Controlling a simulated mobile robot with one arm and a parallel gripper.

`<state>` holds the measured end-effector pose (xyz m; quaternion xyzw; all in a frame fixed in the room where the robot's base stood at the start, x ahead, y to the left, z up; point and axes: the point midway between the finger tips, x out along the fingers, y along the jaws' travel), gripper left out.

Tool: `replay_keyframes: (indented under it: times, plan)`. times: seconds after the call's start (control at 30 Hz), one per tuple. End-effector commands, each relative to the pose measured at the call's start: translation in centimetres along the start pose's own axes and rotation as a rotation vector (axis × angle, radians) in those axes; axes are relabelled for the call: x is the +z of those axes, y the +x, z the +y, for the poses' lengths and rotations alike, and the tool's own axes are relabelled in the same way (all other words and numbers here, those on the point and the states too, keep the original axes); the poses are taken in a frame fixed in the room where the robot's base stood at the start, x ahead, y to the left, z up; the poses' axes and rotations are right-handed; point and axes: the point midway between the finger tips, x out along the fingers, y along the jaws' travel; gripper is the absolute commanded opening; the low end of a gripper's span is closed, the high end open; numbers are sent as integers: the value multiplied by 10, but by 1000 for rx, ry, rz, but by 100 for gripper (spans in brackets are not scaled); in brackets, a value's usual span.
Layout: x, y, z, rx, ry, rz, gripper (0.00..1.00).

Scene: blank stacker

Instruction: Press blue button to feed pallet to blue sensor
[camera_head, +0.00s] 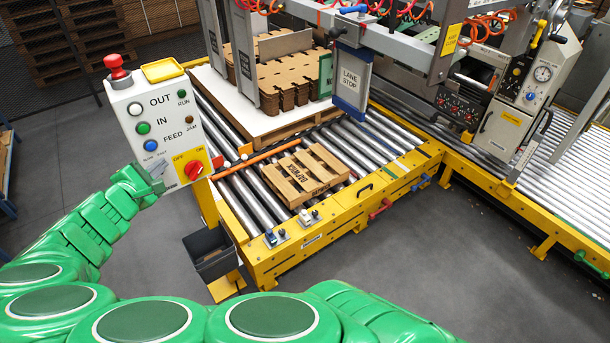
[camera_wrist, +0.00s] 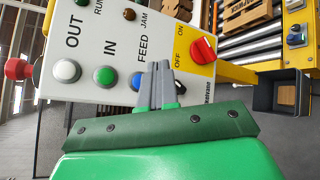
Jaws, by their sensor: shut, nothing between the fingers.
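The blue button (camera_head: 150,145) is low on the left of the white control panel (camera_head: 139,106), under the green and white buttons. My gripper (camera_head: 148,176) is shut and empty, with its fingertips at the panel's lower part. In the wrist view the grey fingers of my gripper (camera_wrist: 158,70) overlap the right side of the blue button (camera_wrist: 137,82). I cannot tell whether they touch it. The wooden pallet (camera_head: 305,174) lies on the rollers, empty. A small blue-topped device (camera_head: 271,238) sits on the conveyor's front rail; I cannot tell if it is the blue sensor.
A red ON/OFF switch (camera_head: 194,170) is right of the button. A red mushroom button (camera_head: 117,67) tops the panel. Cardboard stacks (camera_head: 285,80) stand on a white sheet behind the pallet. A dark bin (camera_head: 210,253) hangs below the panel. The floor in front is clear.

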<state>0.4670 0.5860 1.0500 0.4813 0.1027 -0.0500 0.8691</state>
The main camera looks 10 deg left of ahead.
Motion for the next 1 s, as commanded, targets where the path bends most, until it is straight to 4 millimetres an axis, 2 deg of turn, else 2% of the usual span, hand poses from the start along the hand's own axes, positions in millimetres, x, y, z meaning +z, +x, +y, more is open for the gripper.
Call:
replay_keyframes:
  times: [0.77,1.0]
  plan:
    - [0,0,-1,1,-4,-4,0]
    - [10,-2,-14,31,-88,-82,0]
